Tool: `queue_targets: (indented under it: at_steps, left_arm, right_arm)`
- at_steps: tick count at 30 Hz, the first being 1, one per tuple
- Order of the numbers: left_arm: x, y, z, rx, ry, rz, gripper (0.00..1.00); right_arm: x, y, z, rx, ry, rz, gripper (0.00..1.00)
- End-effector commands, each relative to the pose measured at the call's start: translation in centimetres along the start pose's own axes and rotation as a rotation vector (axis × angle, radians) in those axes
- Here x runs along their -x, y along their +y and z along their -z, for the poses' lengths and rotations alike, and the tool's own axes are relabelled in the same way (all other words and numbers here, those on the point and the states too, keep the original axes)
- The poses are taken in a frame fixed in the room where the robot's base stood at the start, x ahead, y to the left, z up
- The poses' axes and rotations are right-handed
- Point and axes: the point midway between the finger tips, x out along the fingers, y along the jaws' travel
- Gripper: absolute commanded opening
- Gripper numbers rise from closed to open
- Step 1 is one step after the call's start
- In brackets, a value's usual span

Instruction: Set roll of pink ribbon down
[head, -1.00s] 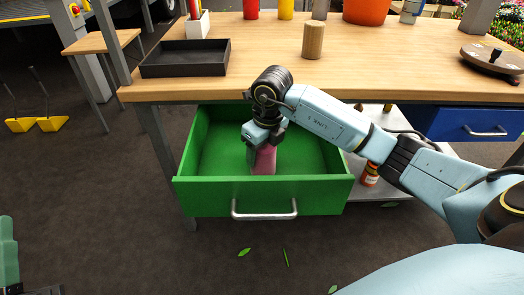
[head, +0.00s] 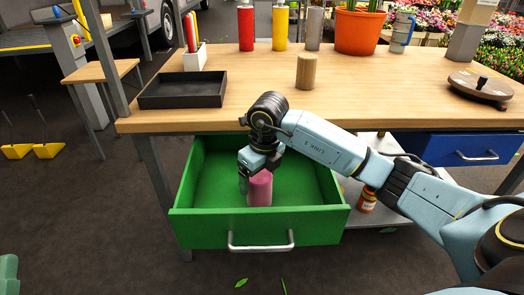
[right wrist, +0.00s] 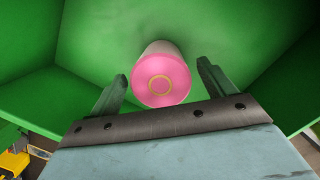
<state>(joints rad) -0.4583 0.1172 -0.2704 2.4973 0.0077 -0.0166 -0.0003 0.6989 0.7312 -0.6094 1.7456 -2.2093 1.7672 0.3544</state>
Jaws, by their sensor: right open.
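The roll of pink ribbon (head: 260,190) stands upright in the open green drawer (head: 300,228), near its front wall. In the right wrist view the roll (right wrist: 161,82) shows its round pink end with a yellowish ring. My right gripper (head: 251,180) reaches down into the drawer at the roll. Its fingers (right wrist: 162,88) are open, one on each side of the roll's near end, with a visible gap on both sides. The roll's base is hidden by the drawer front in the head view.
The wooden bench (head: 250,100) lies above the drawer. It carries a black tray (head: 183,90), a wooden cylinder (head: 306,71), an orange pot (head: 358,32) and a round dark-handled disc (head: 478,88). A shut blue drawer (head: 465,148) is at right. The rest of the green drawer looks empty.

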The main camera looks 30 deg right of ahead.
Motion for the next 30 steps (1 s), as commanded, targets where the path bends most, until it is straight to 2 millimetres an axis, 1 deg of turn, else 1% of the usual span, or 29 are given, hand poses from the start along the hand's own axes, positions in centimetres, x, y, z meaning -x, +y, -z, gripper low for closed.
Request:
queue_targets:
  at_steps: [1,8,14,18,24,30]
  left_arm:
    - [-0.1,-0.1,-0.2,-0.001,-0.048,0.002,0.0]
    - [0.8,-0.9,-4.4,-0.014,-0.305,0.021,0.0]
    - [2.5,-1.6,-7.5,-0.022,-0.525,0.039,0.0]
    - [4.2,-2.1,-9.5,-0.025,-0.68,0.053,0.0]
    - [6.9,-2.8,-11.6,-0.027,-0.883,0.072,0.0]
    - [9.0,-3.2,-12.7,-0.026,-1.014,0.085,0.0]
  right_arm:
    - [1.1,0.0,-0.1,0.001,-0.002,0.002,0.82]
    - [3.3,0.0,-0.1,0.001,-0.002,0.002,0.82]
    - [5.3,0.0,0.0,0.001,0.0,0.001,0.82]
    - [6.8,0.0,-0.1,0.001,-0.002,0.002,0.82]
    - [8.7,0.0,-0.1,0.0,-0.001,0.002,0.82]
    - [9.9,0.0,0.0,0.001,-0.001,0.001,0.82]
